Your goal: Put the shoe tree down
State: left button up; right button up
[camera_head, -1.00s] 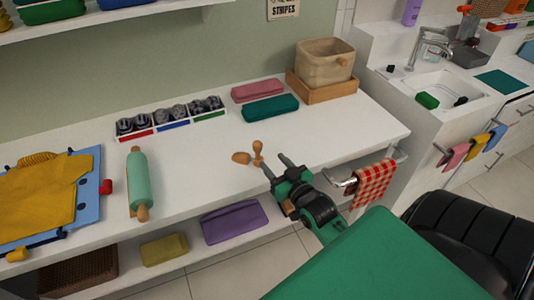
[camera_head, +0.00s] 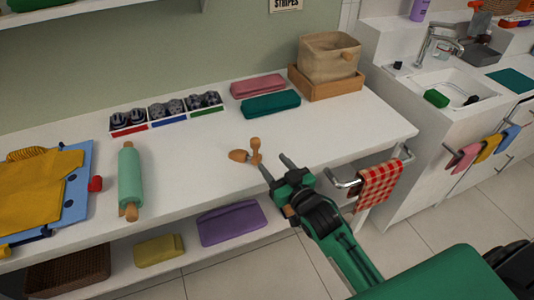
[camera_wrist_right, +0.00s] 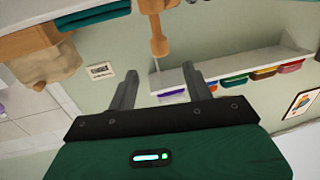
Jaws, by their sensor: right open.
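The wooden shoe tree (camera_head: 254,152) rests on the white worktop, near the middle of its front half. It also shows at the top of the right wrist view (camera_wrist_right: 158,28). My right gripper (camera_head: 275,163) is open and empty at the worktop's front, just right of the shoe tree. In the right wrist view its two fingers (camera_wrist_right: 159,72) stand apart with nothing between them, and the shoe tree lies beyond their tips. My left gripper is not in view.
A green rolling pin (camera_head: 131,178) and a folding board with a yellow garment (camera_head: 40,190) lie to the left. Pink (camera_head: 258,86) and teal (camera_head: 271,105) cases and a fabric bin (camera_head: 327,58) stand behind. A rail holds a checked towel (camera_head: 379,185). The worktop's right part is clear.

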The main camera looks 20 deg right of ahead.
aim_at(258, 145)
jog(key=w, duration=0.3)
jog(key=w+a, duration=0.1)
jog(key=w, duration=0.2)
jog(key=shift+w+a+r+p, duration=0.1)
jog(key=shift+w+a+p, duration=0.05)
jog(key=shift+w+p, duration=0.2)
jog(key=shift+w+a, duration=0.15)
jog(key=shift+w, duration=0.35)
jog(key=shift+w+r, duration=0.1)
jog(key=shift+w, duration=0.1)
jog(key=w, duration=0.3)
jog(key=w+a+p, duration=0.1)
jog(key=shift+w+r, duration=0.35)
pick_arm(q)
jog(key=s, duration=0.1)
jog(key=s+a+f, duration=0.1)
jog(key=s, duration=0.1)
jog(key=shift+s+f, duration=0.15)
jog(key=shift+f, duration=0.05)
pick_arm(e)
jog(key=shift+c, duration=0.2)
grip_shut()
